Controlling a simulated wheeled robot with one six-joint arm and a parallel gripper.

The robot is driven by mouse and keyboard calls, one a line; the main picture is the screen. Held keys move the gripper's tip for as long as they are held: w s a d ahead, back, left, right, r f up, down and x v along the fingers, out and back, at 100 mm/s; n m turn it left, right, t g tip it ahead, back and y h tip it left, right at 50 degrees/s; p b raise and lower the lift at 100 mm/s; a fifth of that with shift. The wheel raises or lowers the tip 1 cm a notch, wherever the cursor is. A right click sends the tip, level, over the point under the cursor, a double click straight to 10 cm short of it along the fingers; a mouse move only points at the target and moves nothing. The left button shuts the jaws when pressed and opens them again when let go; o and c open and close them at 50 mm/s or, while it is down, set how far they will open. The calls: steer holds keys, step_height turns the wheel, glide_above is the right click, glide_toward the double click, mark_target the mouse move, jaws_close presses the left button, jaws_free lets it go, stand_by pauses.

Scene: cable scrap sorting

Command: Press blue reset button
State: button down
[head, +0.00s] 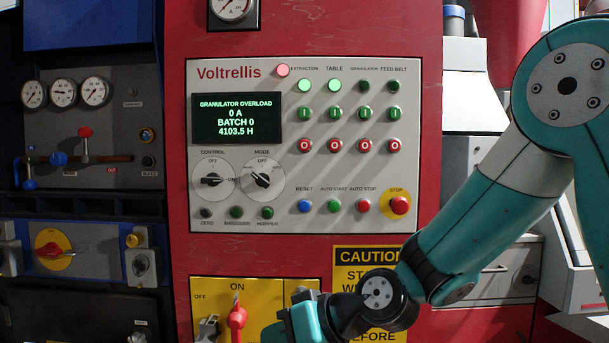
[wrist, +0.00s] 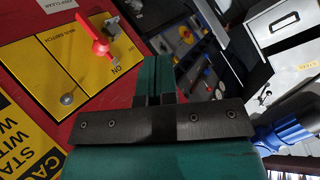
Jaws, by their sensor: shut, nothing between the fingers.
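The blue reset button (head: 305,206) is on the white Voltrellis control panel (head: 400,90), under the label RESET, in the lower row. The panel display (head: 237,118) reads GRANULATOR OVERLOAD, 0 A, BATCH 0, 4103.5 H. My gripper (head: 290,328) is at the bottom of the head view, well below the button and apart from it. In the wrist view my gripper (wrist: 154,98) is shut with nothing between its fingers. The blue button does not show in the wrist view.
A green auto start button (head: 334,206), a red auto stop button (head: 363,206) and a red stop button (head: 399,205) stand right of the reset button. A red switch handle (head: 237,317) sticks out of the yellow plate below. A red lamp (head: 283,70) is lit.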

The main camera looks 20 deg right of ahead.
mark_target(304, 206)
steer(key=w+d+r+m+t+h+p, duration=0.2)
steer(key=w+d+r+m+t+p, duration=0.4)
steer(key=w+r+p, duration=0.6)
steer(key=shift+w+d+r+t+h+p, duration=0.2)
steer(key=shift+d+r+t+h+p, duration=0.1)
steer(key=shift+d+r+t+p, duration=0.75)
steer(key=shift+d+f, duration=0.1)
steer(key=shift+f, duration=0.05)
steer(key=shift+w+d+p, duration=0.45)
steer(key=shift+w+p, duration=0.25)
steer(key=shift+w, duration=0.7)
steer(key=shift+w+d+p, duration=0.45)
steer(key=shift+w+p, duration=0.3)
steer(key=shift+w, duration=0.6)
steer(key=shift+w+d+p, duration=0.45)
steer(key=shift+w+p, duration=0.25)
steer(key=shift+w, duration=0.7)
steer(key=shift+w+d, duration=0.1)
steer(key=shift+w, duration=0.3)
